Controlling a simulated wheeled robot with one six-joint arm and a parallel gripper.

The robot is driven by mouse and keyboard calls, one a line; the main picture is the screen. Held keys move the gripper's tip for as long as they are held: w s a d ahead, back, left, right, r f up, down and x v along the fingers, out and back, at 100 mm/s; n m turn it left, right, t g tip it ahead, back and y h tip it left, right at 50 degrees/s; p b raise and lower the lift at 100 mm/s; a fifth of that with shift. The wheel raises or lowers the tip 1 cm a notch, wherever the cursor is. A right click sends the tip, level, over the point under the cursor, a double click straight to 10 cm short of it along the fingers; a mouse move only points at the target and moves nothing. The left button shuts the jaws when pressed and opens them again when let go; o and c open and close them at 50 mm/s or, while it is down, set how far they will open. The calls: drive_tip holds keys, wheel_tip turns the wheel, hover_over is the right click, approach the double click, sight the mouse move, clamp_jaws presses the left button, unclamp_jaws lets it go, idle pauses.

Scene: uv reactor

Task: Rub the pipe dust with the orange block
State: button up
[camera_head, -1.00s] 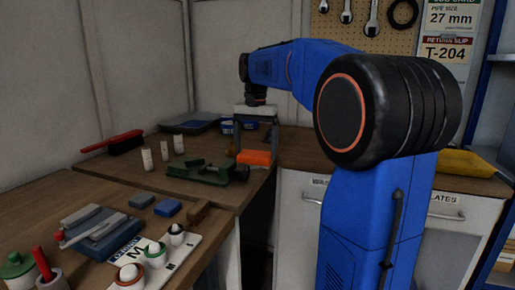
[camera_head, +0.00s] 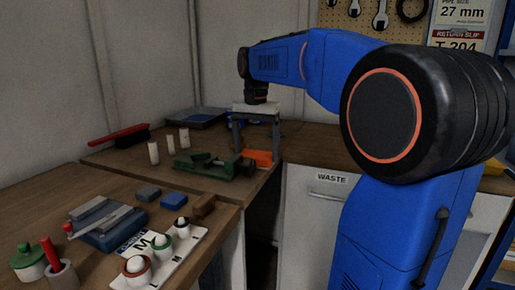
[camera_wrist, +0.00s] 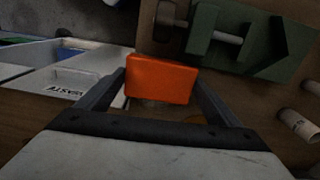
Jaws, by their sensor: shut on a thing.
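The orange block (camera_head: 262,157) is at the right end of the green vise, near the bench's right edge. In the wrist view the orange block (camera_wrist: 160,80) sits between my two fingers. My gripper (camera_head: 257,150) points down from above and is shut on the block; its fingertips also show in the wrist view (camera_wrist: 160,88). The green vise (camera_head: 208,166) stands left of the block, and in the wrist view the vise (camera_wrist: 245,40) is just beyond it, with a grey rod across it. I cannot make out any pipe dust.
Several pale cylinders (camera_head: 170,141) stand behind the vise. A red-handled brush (camera_head: 120,136) lies at the back left. A waste drawer (camera_head: 330,190) is right of the bench gap.

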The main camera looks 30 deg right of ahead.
drive_tip(key=shift+w+d, duration=1.15)
drive_tip(key=shift+d, duration=0.3)
drive_tip(key=shift+w+d+f, duration=0.1)
drive_tip(key=shift+w+d, duration=0.55)
drive_tip(key=shift+d, duration=0.2)
drive_tip(key=shift+w+d+f, duration=0.1)
drive_tip(key=shift+w+d, duration=0.55)
drive_tip(key=shift+d, duration=0.2)
drive_tip(key=shift+r, duration=0.15)
drive_tip(key=shift+w+d+r, duration=0.1)
drive_tip(key=shift+r, duration=2.85)
